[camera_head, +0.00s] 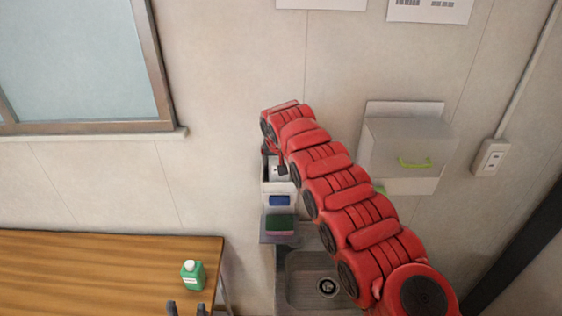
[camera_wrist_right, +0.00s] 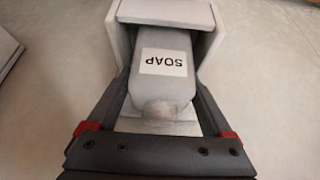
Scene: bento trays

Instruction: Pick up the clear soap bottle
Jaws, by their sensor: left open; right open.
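The clear soap bottle (camera_wrist_right: 165,90) looks greyish, with a white label reading SOAP upside down in the right wrist view. It sits in a white holder (camera_wrist_right: 122,42). My right gripper (camera_wrist_right: 163,84) is open, with one dark finger on each side of the bottle; I cannot tell whether they touch it. In the head view my right arm hides most of this spot, and a small white-labelled part of the bottle may show beside the wrist. My left gripper (camera_head: 187,309) is open and empty at the bottom edge, in front of the wooden table.
A green bottle (camera_head: 193,276) stands on the wooden table (camera_head: 90,265). Below the holder are a blue item (camera_head: 279,200) and a green sponge (camera_head: 280,224) on a ledge. A metal sink (camera_head: 303,290) lies below. A grey wall box (camera_head: 405,147) hangs right of my arm.

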